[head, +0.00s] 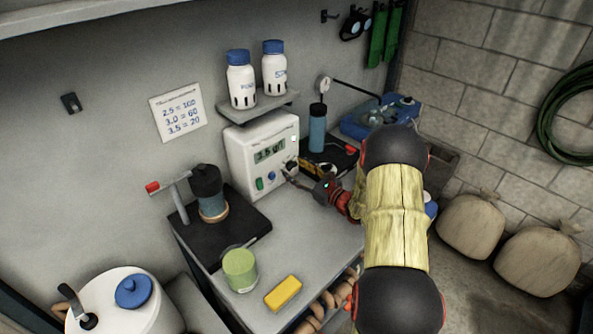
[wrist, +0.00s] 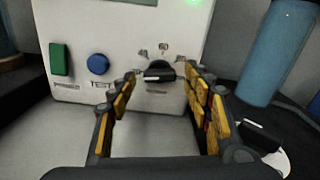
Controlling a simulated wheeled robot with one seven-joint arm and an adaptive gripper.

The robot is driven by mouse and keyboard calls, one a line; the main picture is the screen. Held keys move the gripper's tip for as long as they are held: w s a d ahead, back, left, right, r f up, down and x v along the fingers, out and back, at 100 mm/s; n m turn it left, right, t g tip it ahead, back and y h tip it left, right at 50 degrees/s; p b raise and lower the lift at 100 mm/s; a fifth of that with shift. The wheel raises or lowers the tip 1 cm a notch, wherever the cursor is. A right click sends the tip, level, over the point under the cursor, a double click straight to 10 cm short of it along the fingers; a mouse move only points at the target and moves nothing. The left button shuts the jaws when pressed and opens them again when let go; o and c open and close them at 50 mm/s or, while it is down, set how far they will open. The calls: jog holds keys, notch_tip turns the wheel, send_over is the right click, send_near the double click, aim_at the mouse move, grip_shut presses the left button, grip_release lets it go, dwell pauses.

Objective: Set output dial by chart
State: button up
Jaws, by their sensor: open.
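A wall chart (head: 178,112) reads 2.5 = 100, 3.0 = 60, 3.5 = 20. My gripper (wrist: 160,82) is open, its fingers left and right of the dial; contact cannot be told. It hides much of the dial in the head view (head: 292,176).
A green button (wrist: 60,59) and a blue button (wrist: 98,64) sit left of the dial. A blue cylinder (wrist: 278,50) stands to the right. A pump on a black mat (head: 240,240), a green cup (head: 240,269) and a yellow block (head: 283,293) occupy the bench front.

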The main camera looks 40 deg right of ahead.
jog(key=s, duration=0.4)
jog(key=s+d, duration=0.1)
jog(key=s, duration=0.6)
jog(key=shift+s+d, duration=0.3)
jog(key=shift+s, duration=0.1)
jog(key=s+a+r+n+g+y, duration=0.2)
jog(key=a+r+n+g+y, duration=0.3)
jog(key=a, duration=0.6)
jog(key=s+a+r+n+g, duration=0.1)
jog(key=s+a+n+g, duration=0.15)
jog(key=a+n, duration=0.55)
jog(key=s+a+r+n+g+y, duration=0.1)
jog(key=a+r+n+g+y, duration=0.25)
jog(key=a, duration=0.95)
jog(key=s+a+r+n+g+h, duration=0.1)
jog(key=s+a+n+g+h, duration=0.1)
jog(key=s+n+h, duration=0.35)
jog(key=s+a+r+n+g+h, duration=0.2)
jog(key=s+n, duration=0.4)
jog(key=s, duration=0.3)
jog(key=s+d+r+n+t+h, duration=0.1)
jog(key=r+n, duration=0.1)
jog(key=s+d+r+n+t+h, duration=0.1)
jog(key=d+n+h, duration=0.1)
jog(key=shift+s+d+r+t+h, duration=0.1)
jog(key=shift+s+r+t+h, duration=0.2)
jog(key=shift+s+r+t, duration=0.1)
